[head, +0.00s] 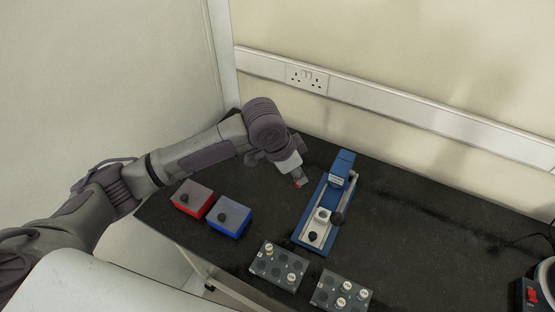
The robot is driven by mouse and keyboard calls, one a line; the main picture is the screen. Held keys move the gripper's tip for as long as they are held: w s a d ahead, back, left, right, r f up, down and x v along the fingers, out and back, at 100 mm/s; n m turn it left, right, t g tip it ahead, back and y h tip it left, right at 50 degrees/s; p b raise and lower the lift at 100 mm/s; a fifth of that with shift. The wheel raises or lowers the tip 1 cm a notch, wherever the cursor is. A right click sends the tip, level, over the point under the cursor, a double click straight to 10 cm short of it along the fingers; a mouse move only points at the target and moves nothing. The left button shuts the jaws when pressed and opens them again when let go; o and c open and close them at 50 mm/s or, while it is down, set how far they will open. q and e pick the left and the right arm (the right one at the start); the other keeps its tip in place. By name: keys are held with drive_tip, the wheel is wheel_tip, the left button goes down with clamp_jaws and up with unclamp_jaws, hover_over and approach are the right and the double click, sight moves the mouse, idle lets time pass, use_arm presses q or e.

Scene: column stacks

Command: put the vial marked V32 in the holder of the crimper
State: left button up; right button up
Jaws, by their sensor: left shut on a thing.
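The crimper (342,166) is a long blue device on the black bench, with a small white block (322,214) on its track. Whether that block is its holder, and what sits in it, is too small to tell. My left gripper (298,182) is just left of the crimper's back half, pointing down. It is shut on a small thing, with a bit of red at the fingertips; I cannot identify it. Several light-capped vials stand in the dark left rack (262,265) and right rack (326,293). No vial marking is legible, so V32 cannot be picked out. My right gripper is not in view.
A device with a red switch (531,295) is at the right edge. The bench (430,235) right of the crimper is clear.

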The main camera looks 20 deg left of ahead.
use_arm(q)
drive_tip(key=d+f+m, duration=0.2)
drive_tip(key=f, duration=0.1)
drive_tip(key=d+f+m+g+b, duration=0.1)
drive_tip(key=d+f+m, duration=0.1)
drive_tip(key=d+f, duration=0.1)
drive_tip(key=d+f+m+g+h+b, duration=0.1)
drive_tip(key=d+f+m, duration=0.2)
drive_tip(key=f, duration=0.1)
drive_tip(key=shift+f, duration=0.2)
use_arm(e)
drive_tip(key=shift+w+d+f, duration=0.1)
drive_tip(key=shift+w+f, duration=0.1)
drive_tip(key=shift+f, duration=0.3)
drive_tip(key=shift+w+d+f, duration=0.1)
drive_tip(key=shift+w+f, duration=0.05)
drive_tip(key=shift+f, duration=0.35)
use_arm(q)
drive_tip(key=shift+r, duration=0.1)
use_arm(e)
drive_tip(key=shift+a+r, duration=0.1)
use_arm(q)
drive_tip(key=shift+s+p, duration=0.1)
drive_tip(key=shift+p, duration=0.25)
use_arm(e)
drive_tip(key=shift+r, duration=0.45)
